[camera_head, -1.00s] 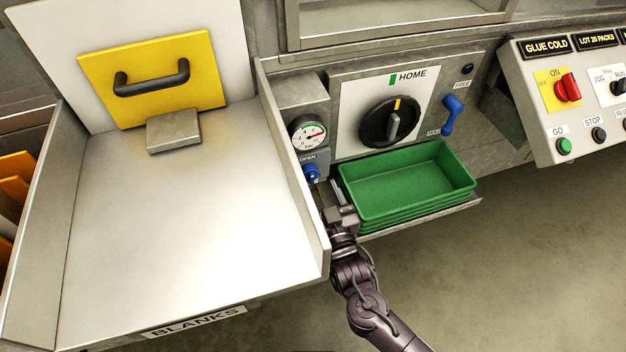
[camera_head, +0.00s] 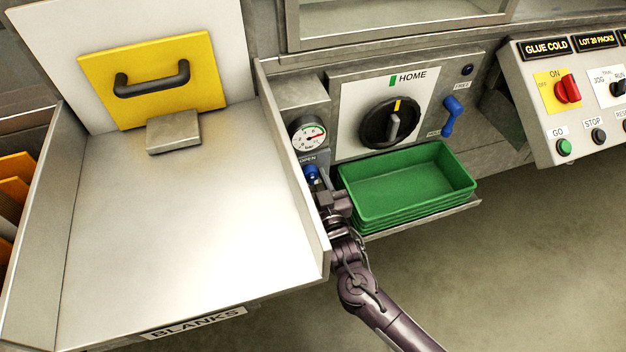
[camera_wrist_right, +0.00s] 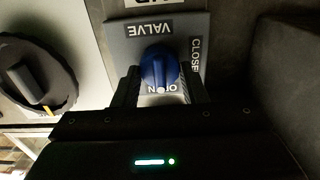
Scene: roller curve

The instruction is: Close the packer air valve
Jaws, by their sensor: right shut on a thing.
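The packer air valve is a blue knob (camera_head: 311,173) below the round pressure gauge (camera_head: 308,135) on the grey side box. In the right wrist view the knob (camera_wrist_right: 160,68) sits on a grey plate with the labels VALVE (camera_wrist_right: 150,28), CLOSED and OPEN. A white dot on the knob lies by the OPEN label. My right gripper (camera_head: 322,188) is at the knob, and its fingers (camera_wrist_right: 160,88) stand on either side of the knob and are shut on it. The gauge needle points right. My left gripper is out of view.
A stack of green trays (camera_head: 405,185) stands just right of my right gripper. The metal wall (camera_head: 293,170) of the blanks table is close on its left. A black rotary switch (camera_head: 390,123) marked HOME and a blue lever (camera_head: 452,115) are farther right.

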